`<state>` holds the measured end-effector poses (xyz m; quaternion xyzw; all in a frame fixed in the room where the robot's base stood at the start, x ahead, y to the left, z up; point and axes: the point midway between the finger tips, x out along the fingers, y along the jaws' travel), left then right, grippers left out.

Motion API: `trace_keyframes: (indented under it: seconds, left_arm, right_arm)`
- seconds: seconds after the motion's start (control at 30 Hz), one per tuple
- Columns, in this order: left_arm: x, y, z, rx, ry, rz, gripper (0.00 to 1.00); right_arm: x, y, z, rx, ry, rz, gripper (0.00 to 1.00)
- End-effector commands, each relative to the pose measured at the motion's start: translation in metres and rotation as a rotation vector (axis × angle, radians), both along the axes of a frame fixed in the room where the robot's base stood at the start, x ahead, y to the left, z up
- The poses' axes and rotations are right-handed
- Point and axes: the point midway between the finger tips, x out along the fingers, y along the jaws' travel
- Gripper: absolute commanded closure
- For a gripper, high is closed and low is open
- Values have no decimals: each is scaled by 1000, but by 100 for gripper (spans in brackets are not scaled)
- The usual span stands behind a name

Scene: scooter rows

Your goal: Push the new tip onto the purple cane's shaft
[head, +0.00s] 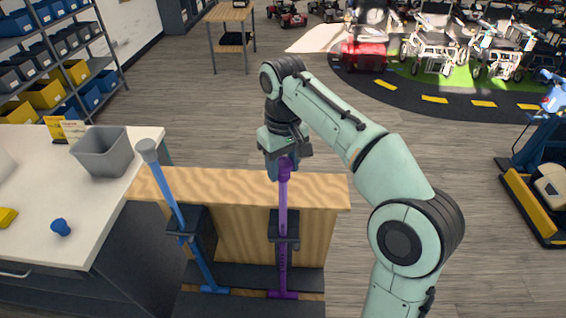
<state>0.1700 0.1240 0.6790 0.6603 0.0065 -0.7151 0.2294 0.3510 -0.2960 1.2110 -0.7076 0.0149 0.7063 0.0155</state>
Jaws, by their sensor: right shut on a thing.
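The purple cane (283,215) stands upright, upside down, in a dark clamp on the wooden stand, with its handle at the bottom. My right gripper (284,166) is directly above its upper end, pointing down. It is shut on a wider purple piece, the new tip (285,168), lined up with the shaft. The tip appears to meet the shaft's top end; how far it sits over the shaft cannot be told. The fingers partly hide it. My left gripper is not in view.
A blue cane (172,195) with a grey tip (147,150) leans in the stand (232,183) to the left. The white counter (35,185) holds a grey bin (103,155) and a small blue piece (61,228). Floor to the right is open up to a blue and yellow machine (535,200).

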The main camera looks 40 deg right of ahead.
Motion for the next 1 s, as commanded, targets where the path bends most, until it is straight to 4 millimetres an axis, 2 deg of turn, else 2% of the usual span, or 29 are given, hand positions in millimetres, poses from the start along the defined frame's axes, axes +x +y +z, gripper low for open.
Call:
trace_keyframes:
  seconds: [0.83, 0.87, 0.9, 0.93, 1.0]
  left_arm:
    - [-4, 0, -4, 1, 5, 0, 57]
    - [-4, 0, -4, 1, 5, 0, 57]
    - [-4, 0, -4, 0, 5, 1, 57]
    - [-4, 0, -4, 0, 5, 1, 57]
    - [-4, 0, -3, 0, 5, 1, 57]
  right_arm:
    - [0, 0, -7, 0, 1, 0, 83]
    - [0, 0, -7, 0, 0, 0, 47]
    - [0, 0, -7, 0, 0, 0, 34]
    - [0, 0, -7, 0, 0, 0, 24]
    - [0, 0, -7, 0, 0, 0, 23]
